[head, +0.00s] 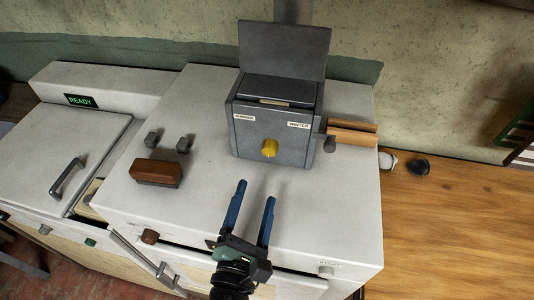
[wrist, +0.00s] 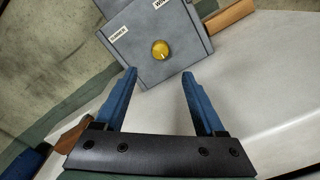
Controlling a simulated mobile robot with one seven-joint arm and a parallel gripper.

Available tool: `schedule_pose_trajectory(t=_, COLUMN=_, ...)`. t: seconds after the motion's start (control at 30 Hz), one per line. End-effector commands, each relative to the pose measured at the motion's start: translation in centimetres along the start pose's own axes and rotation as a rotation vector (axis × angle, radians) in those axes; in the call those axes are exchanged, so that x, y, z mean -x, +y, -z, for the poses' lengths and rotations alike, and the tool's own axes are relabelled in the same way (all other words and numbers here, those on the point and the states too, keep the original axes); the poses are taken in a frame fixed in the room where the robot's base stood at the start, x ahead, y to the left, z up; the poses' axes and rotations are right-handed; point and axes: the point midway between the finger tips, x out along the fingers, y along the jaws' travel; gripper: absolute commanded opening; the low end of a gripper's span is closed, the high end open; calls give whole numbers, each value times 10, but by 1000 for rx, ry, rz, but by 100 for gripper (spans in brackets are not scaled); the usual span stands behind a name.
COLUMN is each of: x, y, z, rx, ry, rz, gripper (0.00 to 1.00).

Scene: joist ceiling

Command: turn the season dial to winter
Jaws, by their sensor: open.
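The season dial is a yellow knob (head: 269,148) on the front of a dark grey box (head: 247,133). The box has a SUMMER label (head: 244,118) at left and a WINTER label (head: 298,126) at right. In the wrist view the dial (wrist: 160,50) lies beyond the fingertips, roughly between them; its pointing direction is too small to tell. My gripper (head: 255,190) is open and empty, its two blue fingers pointing at the box, short of the dial and not touching it. The fingers also show in the wrist view (wrist: 159,72).
The box stands on a white cabinet top (head: 320,215) with its lid raised. A brown block (head: 156,173) and two small grey blocks (head: 184,144) lie to the left. Wooden bars (head: 352,132) stick out at the box's right. A wooden counter (head: 450,215) is further right.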

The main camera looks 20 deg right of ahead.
Motion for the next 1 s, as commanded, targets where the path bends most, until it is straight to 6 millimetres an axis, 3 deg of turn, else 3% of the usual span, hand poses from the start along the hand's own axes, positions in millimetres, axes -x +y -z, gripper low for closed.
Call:
schedule_pose_trajectory(t=0.3, x=-67, y=2, z=-4, rx=-4, ry=-4, rz=1, gripper=72)
schedule_pose_trajectory(t=0.5, x=-96, y=1, z=-2, rx=-4, ry=-2, rz=1, gripper=72)
schedule_pose_trajectory(t=0.7, x=-108, y=0, z=-2, rx=-5, ry=-2, rz=1, gripper=72)
schedule_pose_trajectory(t=0.97, x=-108, y=0, z=-1, rx=-5, ry=-2, rz=1, gripper=72)
schedule_pose_trajectory(t=1.0, x=-108, y=0, z=-1, rx=-5, ry=-2, rz=1, gripper=66)
